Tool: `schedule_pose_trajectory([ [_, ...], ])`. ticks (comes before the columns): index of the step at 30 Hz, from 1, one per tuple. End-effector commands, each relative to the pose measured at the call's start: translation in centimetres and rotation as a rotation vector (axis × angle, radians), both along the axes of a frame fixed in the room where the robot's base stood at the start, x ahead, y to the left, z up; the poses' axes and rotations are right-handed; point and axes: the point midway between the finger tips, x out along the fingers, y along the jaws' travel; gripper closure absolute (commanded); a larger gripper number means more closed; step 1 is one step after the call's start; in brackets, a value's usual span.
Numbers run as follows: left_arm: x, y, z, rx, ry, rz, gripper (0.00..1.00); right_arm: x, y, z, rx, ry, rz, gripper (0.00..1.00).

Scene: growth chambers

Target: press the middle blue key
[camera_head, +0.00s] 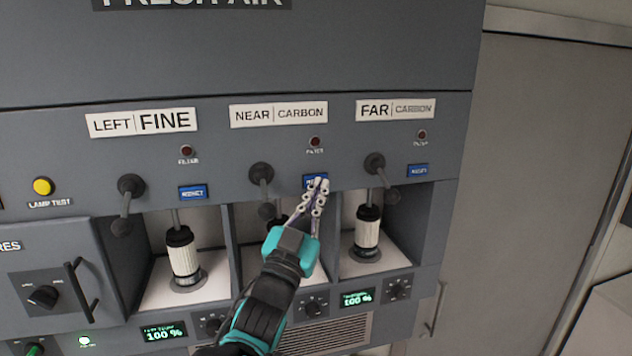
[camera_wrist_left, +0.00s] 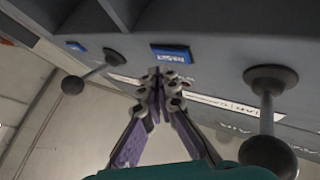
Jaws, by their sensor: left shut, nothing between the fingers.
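The middle blue key (camera_head: 309,180) is on the grey panel under the NEAR CARBON label (camera_head: 278,115). My left gripper (camera_head: 322,183) is shut and empty, its fingertips covering the right part of this key in the head view. In the left wrist view a blue key (camera_wrist_left: 171,54) with upside-down lettering lies just beyond the tips of the left gripper (camera_wrist_left: 165,75). I cannot tell whether the tips touch it. The left blue key (camera_head: 193,192) and the right blue key (camera_head: 418,170) are clear of the gripper. My right gripper is not in view.
Grey levers with round knobs (camera_head: 131,186), (camera_head: 261,174), (camera_head: 375,163) stick out beside the keys. Open bays below hold white filter cartridges (camera_head: 183,258), (camera_head: 367,235). A yellow lamp test button (camera_head: 43,187) is at the left. A plain grey door (camera_head: 535,150) is at the right.

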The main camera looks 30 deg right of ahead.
Motion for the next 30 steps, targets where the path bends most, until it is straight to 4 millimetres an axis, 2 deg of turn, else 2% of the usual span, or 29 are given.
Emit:
schedule_pose_trajectory([
  [11,-0.4,0.1,0.0,0.001,-0.001,0.000,1.00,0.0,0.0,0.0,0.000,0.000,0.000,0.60],
  [24,-4.4,1.1,0.1,-0.001,-0.001,0.000,1.00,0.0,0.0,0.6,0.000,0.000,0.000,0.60],
  [30,-5.1,1.2,0.0,0.001,-0.001,0.000,1.00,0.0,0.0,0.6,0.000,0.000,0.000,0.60],
])
